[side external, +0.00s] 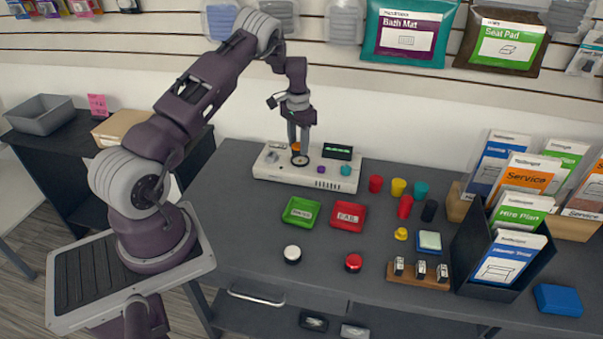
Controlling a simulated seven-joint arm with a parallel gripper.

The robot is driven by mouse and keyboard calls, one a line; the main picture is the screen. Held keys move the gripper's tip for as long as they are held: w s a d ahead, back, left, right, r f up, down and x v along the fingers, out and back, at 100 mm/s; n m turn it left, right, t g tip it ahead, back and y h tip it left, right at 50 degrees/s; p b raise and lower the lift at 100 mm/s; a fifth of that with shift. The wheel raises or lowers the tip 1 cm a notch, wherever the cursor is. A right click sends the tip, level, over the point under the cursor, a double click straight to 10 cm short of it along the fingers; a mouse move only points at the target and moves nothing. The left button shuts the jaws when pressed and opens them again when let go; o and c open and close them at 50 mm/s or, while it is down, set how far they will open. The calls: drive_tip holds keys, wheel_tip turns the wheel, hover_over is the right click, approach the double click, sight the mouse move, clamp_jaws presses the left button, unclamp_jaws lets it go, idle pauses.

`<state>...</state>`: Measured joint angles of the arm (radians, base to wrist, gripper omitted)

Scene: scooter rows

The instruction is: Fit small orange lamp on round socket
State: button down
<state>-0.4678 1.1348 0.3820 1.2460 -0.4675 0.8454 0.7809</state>
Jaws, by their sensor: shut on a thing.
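My gripper (298,147) points straight down over the left part of a white device panel (268,170). It is shut on a small orange lamp (296,148), of which only a little shows between the fingertips. A round dark socket (299,160) with a light rim lies on the panel just below the lamp. The lamp looks right above or touching the socket; I cannot tell whether there is a gap.
The panel also has a purple knob (320,169), a teal knob (345,170) and a dark display (338,151). A green tray (301,210) and a red tray (348,215) lie in front. Coloured cylinders (398,187) and a brochure holder (500,262) stand to the right.

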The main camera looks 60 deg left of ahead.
drive_tip(key=w+a+r+n, duration=0.1)
drive_tip(key=w+a, duration=0.1)
hover_over(300, 161)
drive_tip(key=shift+f, duration=2.65)
drive_tip(key=shift+f, duration=0.55)
drive_tip(key=c, duration=0.8)
unclamp_jaws()
drive_tip(key=shift+o, duration=0.3)
drive_tip(key=o, duration=0.3)
drive_tip(key=shift+o, duration=0.2)
drive_tip(key=shift+r, duration=0.1)
